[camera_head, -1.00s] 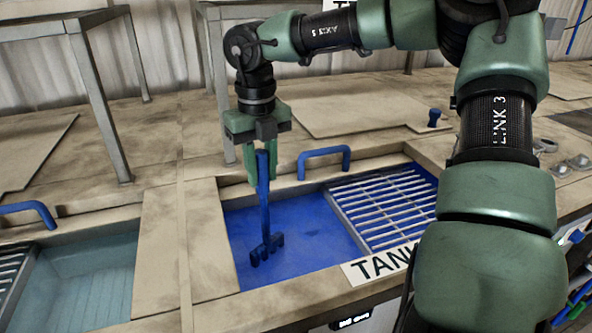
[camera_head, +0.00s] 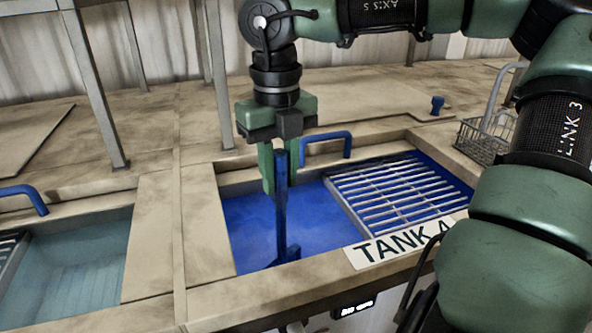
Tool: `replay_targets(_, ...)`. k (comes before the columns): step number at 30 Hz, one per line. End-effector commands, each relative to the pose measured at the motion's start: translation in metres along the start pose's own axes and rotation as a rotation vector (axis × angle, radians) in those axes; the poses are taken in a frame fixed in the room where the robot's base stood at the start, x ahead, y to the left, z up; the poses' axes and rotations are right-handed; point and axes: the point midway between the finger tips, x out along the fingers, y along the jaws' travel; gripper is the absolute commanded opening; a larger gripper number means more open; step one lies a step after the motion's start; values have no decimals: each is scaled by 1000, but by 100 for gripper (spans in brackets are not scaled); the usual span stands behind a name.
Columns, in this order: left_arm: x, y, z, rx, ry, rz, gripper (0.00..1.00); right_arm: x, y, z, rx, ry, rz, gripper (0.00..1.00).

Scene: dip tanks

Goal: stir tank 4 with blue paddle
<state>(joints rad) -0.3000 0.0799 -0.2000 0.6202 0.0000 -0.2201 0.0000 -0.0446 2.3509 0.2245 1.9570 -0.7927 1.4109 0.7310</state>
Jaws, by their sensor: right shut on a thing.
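My right gripper (camera_head: 272,170) is shut on the upper handle of the blue paddle (camera_head: 283,215). It holds the paddle nearly upright over the open left part of tank 4 (camera_head: 247,232), which holds deep blue liquid. The paddle's lower end shows near the tank's front edge; I cannot tell how far it is in the liquid. The label on the front rim (camera_head: 413,243) reads "TANK" with a last character that looks like a 4, partly covered by my arm. My left gripper is not in view.
A metal grating (camera_head: 392,192) covers the right part of the tank. A blue handle (camera_head: 327,137) stands behind it. A wire basket (camera_head: 485,138) sits at the back right. Another tank (camera_head: 75,262) with pale liquid lies at the left, beyond a flat cover (camera_head: 152,238).

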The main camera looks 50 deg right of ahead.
Motion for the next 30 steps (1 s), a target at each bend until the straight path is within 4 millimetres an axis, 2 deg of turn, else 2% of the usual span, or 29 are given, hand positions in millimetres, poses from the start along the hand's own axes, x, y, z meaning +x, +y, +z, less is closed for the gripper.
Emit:
replay_targets(21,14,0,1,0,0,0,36,1,-104,-23,0,-3,4,0)
replay_targets(26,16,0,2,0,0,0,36,0,-116,-26,-1,-1,1,0)
replay_targets(30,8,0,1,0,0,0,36,-3,-118,-20,-2,2,1,0)
